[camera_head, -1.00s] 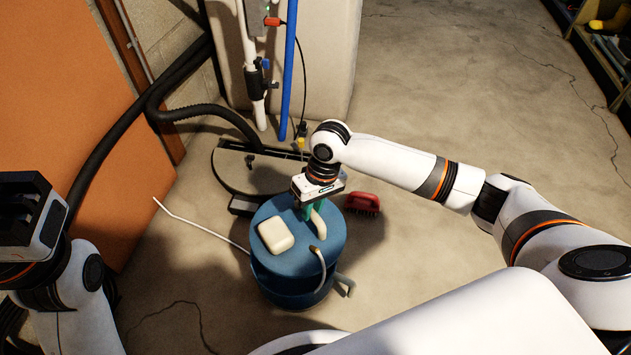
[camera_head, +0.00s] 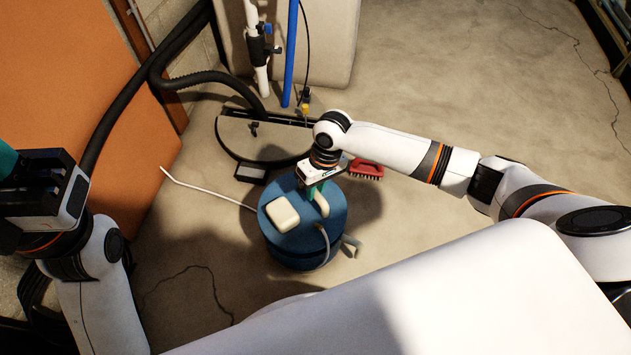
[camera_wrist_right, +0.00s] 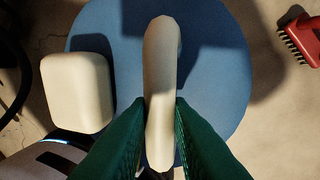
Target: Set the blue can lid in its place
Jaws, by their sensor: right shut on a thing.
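The round blue can lid (camera_head: 300,237) is over the blue can (camera_head: 288,260), roughly lined up with it. It carries a cream block (camera_head: 282,214) and a long cream handle (camera_head: 321,204). My right gripper (camera_head: 317,188) is shut on this handle from above. In the right wrist view its green fingers (camera_wrist_right: 161,105) clasp both sides of the handle (camera_wrist_right: 161,60), with the lid (camera_wrist_right: 215,95) behind. No clear gap shows between lid and can, but I cannot tell whether they touch all round. My left gripper (camera_head: 12,163) is at the left edge, its fingertips partly cut off.
A red brush (camera_head: 366,170) lies right of the can. A grey hose (camera_head: 322,245) runs down the can's front right. Behind are a dark-rimmed half-round basin (camera_head: 260,140), blue pipe (camera_head: 291,60) and black hoses. An orange panel (camera_head: 60,75) stands left. Floor is clear at right.

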